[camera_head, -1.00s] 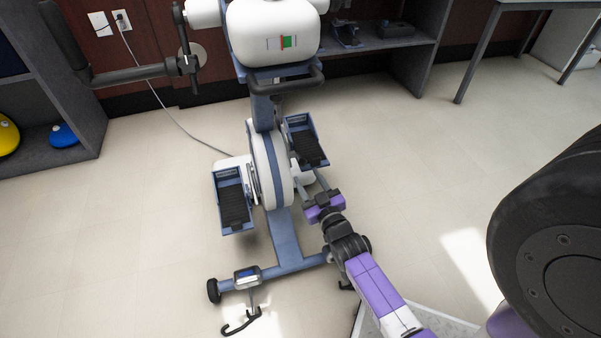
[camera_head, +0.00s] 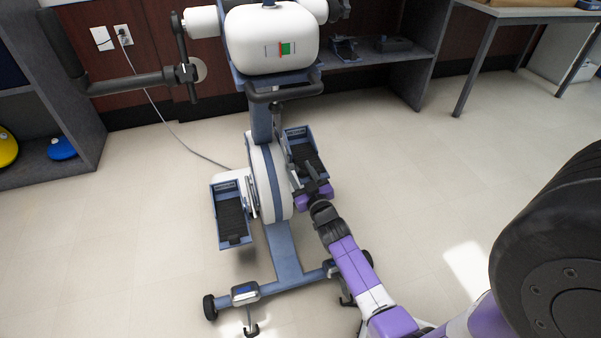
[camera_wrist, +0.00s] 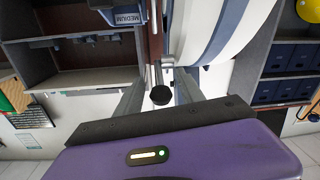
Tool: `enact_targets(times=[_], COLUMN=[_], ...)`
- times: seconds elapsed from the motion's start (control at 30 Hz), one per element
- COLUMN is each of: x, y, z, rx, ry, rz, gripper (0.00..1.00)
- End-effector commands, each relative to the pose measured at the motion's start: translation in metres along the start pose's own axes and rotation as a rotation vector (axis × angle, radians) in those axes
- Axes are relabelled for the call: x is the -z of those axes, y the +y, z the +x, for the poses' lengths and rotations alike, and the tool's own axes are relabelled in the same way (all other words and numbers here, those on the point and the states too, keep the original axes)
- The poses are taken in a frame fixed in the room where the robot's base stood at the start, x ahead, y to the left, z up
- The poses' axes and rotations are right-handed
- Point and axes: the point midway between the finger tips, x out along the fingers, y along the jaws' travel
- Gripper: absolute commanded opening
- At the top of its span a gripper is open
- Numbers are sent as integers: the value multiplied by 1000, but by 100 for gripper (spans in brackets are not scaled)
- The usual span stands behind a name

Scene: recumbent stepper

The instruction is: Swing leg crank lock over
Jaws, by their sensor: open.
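The stepper stands on the floor with a white round crank housing (camera_head: 263,180), which fills the upper right of the wrist view (camera_wrist: 210,25). A black round knob on a short metal stem (camera_wrist: 160,95), apparently the leg crank lock, shows beside the housing in the wrist view. My gripper (camera_wrist: 160,88) is open, with one finger on each side of the knob. I cannot tell how deep the knob sits between the fingers. In the head view my gripper (camera_head: 306,178) is at the right pedal, and the lock cannot be made out there.
The right pedal (camera_head: 306,152) is close to my gripper. The left pedal (camera_head: 231,215) hangs lower on the other side. The blue base frame (camera_head: 284,255) runs below. Shelves (camera_head: 385,60) stand behind, and the floor to the right is clear.

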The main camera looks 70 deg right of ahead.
Motion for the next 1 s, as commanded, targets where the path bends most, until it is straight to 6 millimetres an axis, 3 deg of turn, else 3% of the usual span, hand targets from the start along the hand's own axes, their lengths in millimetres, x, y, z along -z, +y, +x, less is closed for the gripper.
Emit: enact_targets(times=[0.07, 0.3, 1.0], x=[0, 0, 0], y=[0, 0, 0], z=[0, 0, 0], rx=[0, 0, -1], ry=[0, 0, 1], rz=[0, 0, 0], gripper=[46, 0, 0])
